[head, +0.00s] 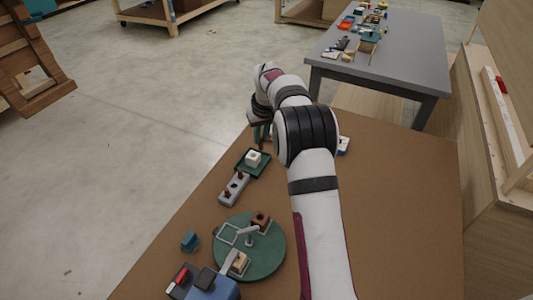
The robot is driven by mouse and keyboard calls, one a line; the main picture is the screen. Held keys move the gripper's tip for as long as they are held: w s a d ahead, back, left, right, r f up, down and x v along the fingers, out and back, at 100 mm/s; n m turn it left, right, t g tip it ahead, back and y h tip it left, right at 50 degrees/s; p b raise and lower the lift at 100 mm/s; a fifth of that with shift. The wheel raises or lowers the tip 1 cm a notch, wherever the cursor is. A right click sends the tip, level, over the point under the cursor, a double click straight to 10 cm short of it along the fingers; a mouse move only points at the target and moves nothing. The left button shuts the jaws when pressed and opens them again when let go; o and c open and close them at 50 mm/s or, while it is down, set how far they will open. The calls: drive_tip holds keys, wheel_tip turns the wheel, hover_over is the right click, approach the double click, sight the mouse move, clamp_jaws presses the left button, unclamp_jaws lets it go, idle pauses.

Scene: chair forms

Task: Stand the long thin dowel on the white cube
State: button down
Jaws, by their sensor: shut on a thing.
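The white cube (253,159) sits in a dark green square tray (241,167) near the left edge of the brown table. My gripper (262,134) is just beyond the tray, with its greenish fingers pointing down. The fingers are shut on a thin brown piece, which looks like the long thin dowel (261,145); only a short lower part shows below the fingers. It appears upright, behind the cube in the picture. I cannot tell its height above the table or whether it touches anything. My wrist hides the rest.
A grey block with brown pegs (234,188) lies in front of the tray. Nearer are a green round plate (271,262) with blocks on it, a teal block (190,241) and a blue device (213,290). A small white and blue thing (343,146) lies right of my arm.

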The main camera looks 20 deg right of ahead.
drive_tip(key=shift+w+a+f, duration=0.2)
drive_tip(key=shift+w+f, duration=0.65)
drive_tip(key=shift+f, duration=0.2)
drive_tip(key=shift+w+a+f, duration=0.2)
drive_tip(key=shift+w+f, duration=0.65)
drive_tip(key=shift+f, duration=0.2)
drive_tip(key=shift+w+a+f, duration=0.2)
drive_tip(key=shift+w+f, duration=0.65)
drive_tip(key=shift+f, duration=0.2)
drive_tip(key=shift+f, duration=1.45)
drive_tip(key=c, duration=0.8)
unclamp_jaws()
drive_tip(key=shift+f, duration=0.1)
drive_tip(key=shift+o, duration=0.2)
drive_tip(key=o, duration=0.5)
drive_tip(key=shift+r, duration=3.55)
